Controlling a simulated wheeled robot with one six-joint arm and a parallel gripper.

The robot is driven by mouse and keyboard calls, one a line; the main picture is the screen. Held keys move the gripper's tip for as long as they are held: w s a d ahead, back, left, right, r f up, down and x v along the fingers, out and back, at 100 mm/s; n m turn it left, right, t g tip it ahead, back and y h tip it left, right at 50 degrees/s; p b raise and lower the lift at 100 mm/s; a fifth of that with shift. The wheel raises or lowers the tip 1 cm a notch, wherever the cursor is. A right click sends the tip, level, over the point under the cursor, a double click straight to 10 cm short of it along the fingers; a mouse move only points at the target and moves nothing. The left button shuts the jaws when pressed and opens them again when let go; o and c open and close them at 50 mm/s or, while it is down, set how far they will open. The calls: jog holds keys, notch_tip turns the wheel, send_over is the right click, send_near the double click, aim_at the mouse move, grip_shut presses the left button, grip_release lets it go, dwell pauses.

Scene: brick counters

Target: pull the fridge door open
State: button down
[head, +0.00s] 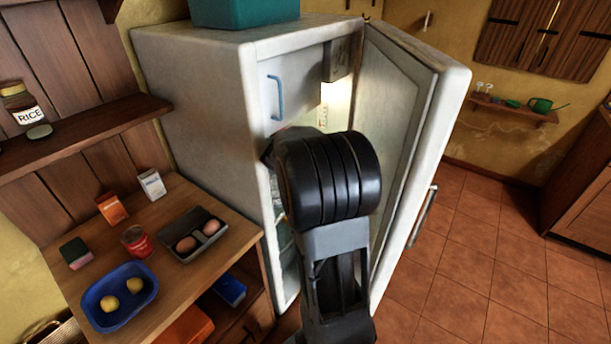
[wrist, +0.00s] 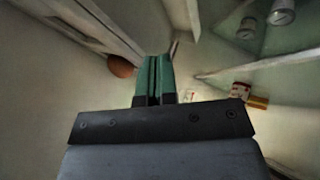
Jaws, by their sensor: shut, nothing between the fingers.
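The white fridge (head: 190,95) stands at the centre of the head view. Its door (head: 455,95) is swung open to the right, with a wide gap to the body. The door's metal handle (head: 423,215) is on its outer face. My gripper is hidden behind my own arm in the head view. In the wrist view my gripper (wrist: 155,62) is shut and empty, with its green fingers together. It points into pale interior surfaces with shelves, seemingly inside the fridge opening.
A blue handle (head: 275,97) marks a small inner compartment. A teal box (head: 245,12) sits on top of the fridge. A wooden counter (head: 215,262) at left holds an egg tray (head: 192,236) and a blue tray (head: 100,318). Tiled floor (head: 465,270) at right is clear.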

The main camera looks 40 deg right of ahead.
jog(key=shift+s+d+f+p, duration=0.25)
jog(key=shift+s+d, duration=0.2)
jog(key=shift+d, duration=0.25)
jog(key=shift+s+d+f+p, duration=0.3)
jog(key=shift+s+d, duration=0.15)
jog(key=shift+d, duration=0.3)
jog(key=shift+s+d+f+p, duration=0.25)
jog(key=shift+s+d, duration=0.2)
jog(key=shift+d, duration=0.25)
